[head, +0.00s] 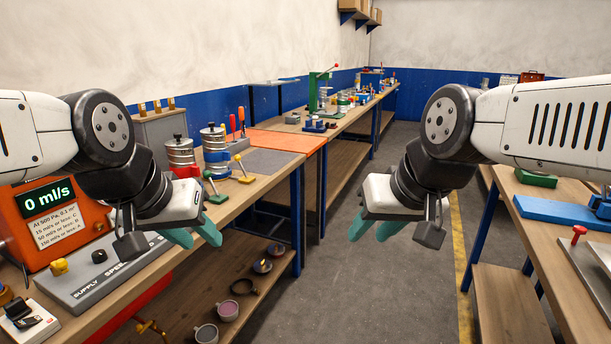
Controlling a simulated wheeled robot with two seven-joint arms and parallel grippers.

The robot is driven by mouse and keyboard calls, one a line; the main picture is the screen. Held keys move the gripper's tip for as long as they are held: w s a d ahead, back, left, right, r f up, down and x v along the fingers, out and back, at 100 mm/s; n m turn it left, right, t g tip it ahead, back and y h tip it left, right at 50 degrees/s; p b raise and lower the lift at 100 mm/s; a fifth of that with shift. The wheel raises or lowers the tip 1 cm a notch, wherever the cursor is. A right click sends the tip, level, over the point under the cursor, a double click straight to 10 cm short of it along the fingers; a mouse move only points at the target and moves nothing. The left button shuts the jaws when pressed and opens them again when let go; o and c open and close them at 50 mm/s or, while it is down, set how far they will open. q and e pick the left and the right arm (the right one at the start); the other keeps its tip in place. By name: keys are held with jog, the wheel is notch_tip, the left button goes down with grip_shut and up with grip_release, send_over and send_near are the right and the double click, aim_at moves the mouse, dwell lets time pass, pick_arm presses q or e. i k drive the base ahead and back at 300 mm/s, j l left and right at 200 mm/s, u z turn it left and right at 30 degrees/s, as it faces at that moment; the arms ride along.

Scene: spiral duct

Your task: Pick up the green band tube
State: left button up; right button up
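Two silvery ribbed tubes stand on the left bench: one (181,153) with a red clamp by its base, and one (213,138) with a blue band. A small cylinder with a green part (343,104) stands far back on the bench; it is too small to tell whether it is the green band tube. My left gripper (193,236) has teal fingers, apart and empty, in front of the left bench edge. My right gripper (375,229) has teal fingers, apart and empty, over the aisle floor.
An orange meter (60,238) reading 0 ml/s and a grey supply panel (100,272) occupy the near left bench. Cups lie on the shelf below. A right bench (545,238) holds a blue tool. The aisle (330,285) is clear.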

aim_at(342, 101)
jog(key=i+l+z, duration=0.45)
jog(key=i, duration=0.5)
jog(key=i+z, duration=0.45)
jog(key=i, duration=0.45)
jog(key=i+j, duration=0.1)
jog(key=i, duration=6.2)
jog(key=i+u, duration=0.15)
jog(key=i, duration=0.3)
jog(key=i+l+u, duration=0.2)
jog(key=i, duration=0.25)
jog(key=i+l+u, duration=0.15)
jog(key=i, duration=0.3)
jog(key=i+l+u, duration=0.35)
jog(key=u, duration=0.3)
jog(key=i+l+u, duration=0.3)
jog(key=u, duration=0.15)
jog(key=i+l+u, duration=0.25)
jog(key=u, duration=0.2)
jog(key=i+l+u, duration=0.15)
jog(key=l+u, duration=0.8)
jog(key=i+l+u, duration=0.15)
jog(key=u, duration=0.35)
jog(key=l+u, duration=0.3)
jog(key=u, duration=0.2)
jog(key=i+l+u, duration=0.1)
jog(key=l+u, duration=0.25)
jog(key=u, duration=0.15)
